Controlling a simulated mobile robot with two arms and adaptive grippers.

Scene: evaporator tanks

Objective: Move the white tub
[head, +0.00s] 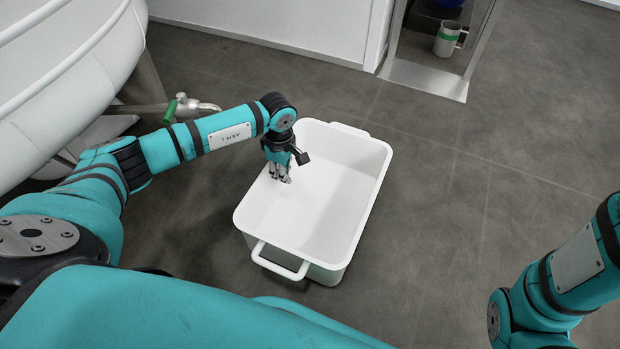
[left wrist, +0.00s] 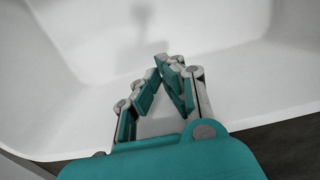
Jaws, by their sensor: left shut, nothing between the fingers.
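The white tub (head: 330,200) stands on the grey floor in the middle of the head view. It is rectangular, open at the top and looks empty, with a handle at the near end and a lip at the far end. My left gripper (head: 284,177) is over the tub's left side, pointing down, just inside the left rim. In the left wrist view the fingers (left wrist: 168,68) are shut with nothing between them, and the tub's white inner wall (left wrist: 215,30) lies behind them. I cannot tell whether they touch the tub. My right gripper is out of view; only part of that arm shows.
A large white tank (head: 60,60) with a green-handled valve (head: 185,107) stands at the left. A white wall (head: 290,25) and a metal-framed opening with a grey mug (head: 447,40) are at the back. The floor (head: 480,190) right of the tub is clear.

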